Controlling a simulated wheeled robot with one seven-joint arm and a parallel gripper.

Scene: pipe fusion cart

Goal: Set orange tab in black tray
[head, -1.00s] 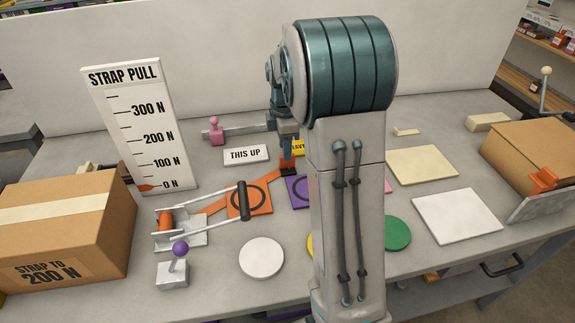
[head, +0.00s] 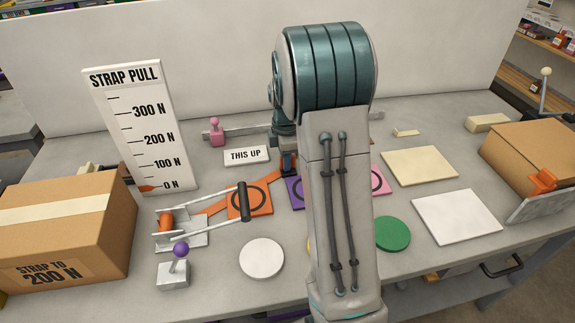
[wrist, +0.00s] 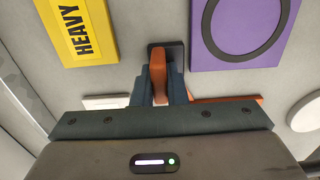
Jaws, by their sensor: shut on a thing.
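My gripper (wrist: 160,84) is shut on the orange tab (wrist: 157,72), which stands up between the two dark fingers in the wrist view. The small black tray (wrist: 180,48), a dark rounded square, shows directly beyond the tab. The tab's far end overlaps the tray's left part in that view; I cannot tell whether it touches the tray floor. In the head view my gripper (head: 288,164) is low over the bench behind the strap, and my arm hides much of it.
An orange strap (head: 262,181) runs from the ratchet (head: 180,228) towards my gripper. In the wrist view, a yellow HEAVY plate (wrist: 77,30) lies left of the tray and a purple plate (wrist: 240,58) right. A THIS UP plate (head: 247,155) lies nearby.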

